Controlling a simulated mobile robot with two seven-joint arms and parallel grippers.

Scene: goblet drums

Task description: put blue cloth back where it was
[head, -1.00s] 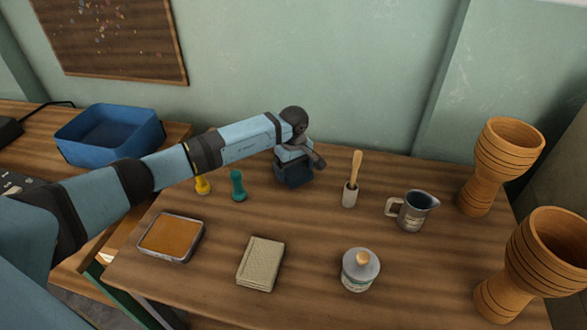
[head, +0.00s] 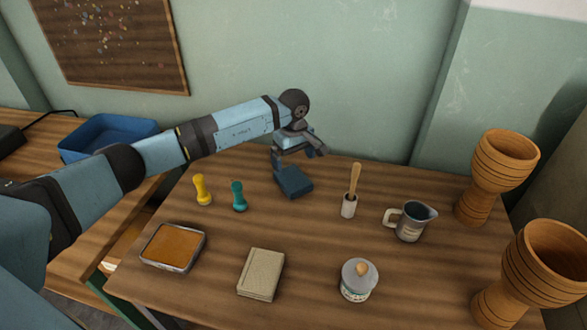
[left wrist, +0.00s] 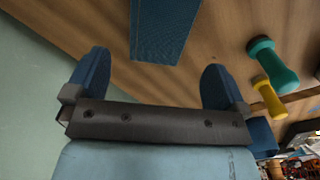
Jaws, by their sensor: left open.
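The blue cloth (head: 294,182) is a folded dark blue block lying flat on the wooden table, near its back edge. It also shows at the top of the left wrist view (left wrist: 165,30). My left gripper (head: 292,157) is just above and behind the cloth in the head view. In the left wrist view its two blue fingers (left wrist: 155,68) are spread wide with nothing between them, and the cloth lies beyond their tips, apart from them. My right gripper is not in view.
A wooden-handled tool (head: 350,195), metal jug (head: 411,222) and goblet drums (head: 497,172) are to the right. An orange-filled tin (head: 172,246), beige folded cloth (head: 261,273) and lidded jar (head: 358,279) are in front.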

